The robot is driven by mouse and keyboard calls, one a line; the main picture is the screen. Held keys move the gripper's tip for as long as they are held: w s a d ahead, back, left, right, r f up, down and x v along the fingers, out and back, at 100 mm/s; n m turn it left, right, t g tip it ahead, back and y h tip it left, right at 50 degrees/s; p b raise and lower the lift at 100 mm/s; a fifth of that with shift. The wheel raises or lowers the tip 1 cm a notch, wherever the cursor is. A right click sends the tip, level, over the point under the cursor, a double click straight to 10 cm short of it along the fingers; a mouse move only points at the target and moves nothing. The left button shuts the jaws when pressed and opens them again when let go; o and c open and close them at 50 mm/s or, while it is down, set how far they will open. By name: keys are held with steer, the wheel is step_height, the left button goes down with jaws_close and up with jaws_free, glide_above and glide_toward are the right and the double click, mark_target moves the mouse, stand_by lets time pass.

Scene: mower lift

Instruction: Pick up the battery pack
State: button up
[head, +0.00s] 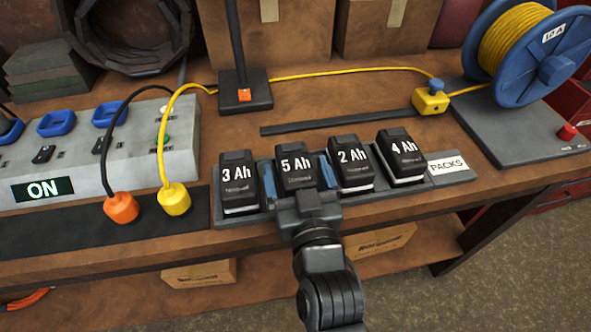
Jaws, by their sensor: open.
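Several black battery packs stand in a row on a grey tray marked PACKS (449,166). From left to right they are the 3 Ah pack (238,183), the 5 Ah pack (296,169), the 2 Ah pack (351,164) and the 4 Ah pack (400,156). My gripper (311,175) is open, with its blue-padded fingers at the two sides of the 5 Ah pack. The palm and wrist hide the pack's near lower part. I cannot tell whether the fingers touch it.
A grey power unit (95,150) reading ON stands left, with orange (121,207) and yellow (174,199) plugs before it. A blue reel (530,55) stands right, its yellow cable crossing the bench (330,98). A black post (240,75) rises behind the packs.

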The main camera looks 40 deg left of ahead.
steer(key=shift+r, duration=0.1)
steer(key=c, duration=1.4)
